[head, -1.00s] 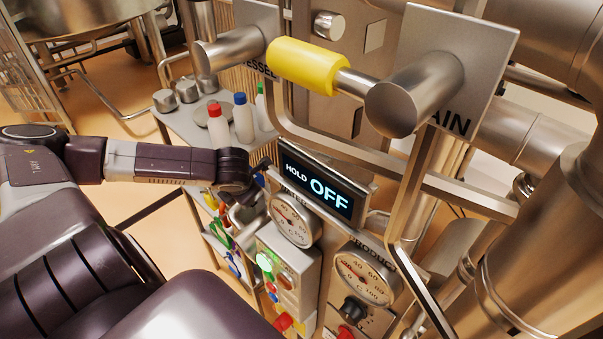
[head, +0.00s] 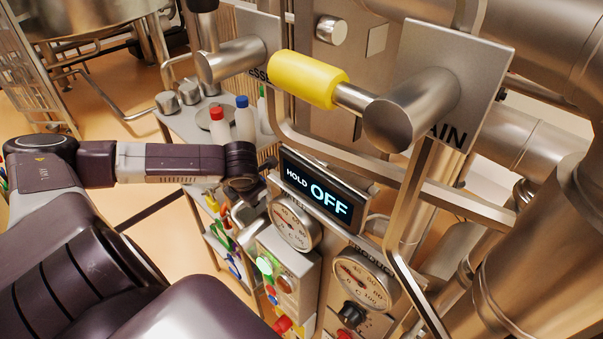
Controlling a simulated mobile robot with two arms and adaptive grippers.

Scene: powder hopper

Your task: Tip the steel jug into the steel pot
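My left arm comes in from the left, and its wrist ends at the centre-left. My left gripper (head: 243,187) points down beside the HOLD OFF display. Its fingers are too dark and too covered to tell whether they are open or shut. A shiny steel shape (head: 247,214) shows just below it, partly hidden; I cannot tell whether it is the steel jug or whether it is held. I cannot clearly make out the steel pot. My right gripper cannot be identified in view.
A trolley (head: 178,126) carries steel canisters (head: 188,93) and bottles with red (head: 218,128) and blue (head: 243,120) caps. A yellow-gripped bar (head: 308,79), the display (head: 316,190), gauges (head: 361,282) and steel pipes crowd the right. Floor (head: 105,100) shows at left.

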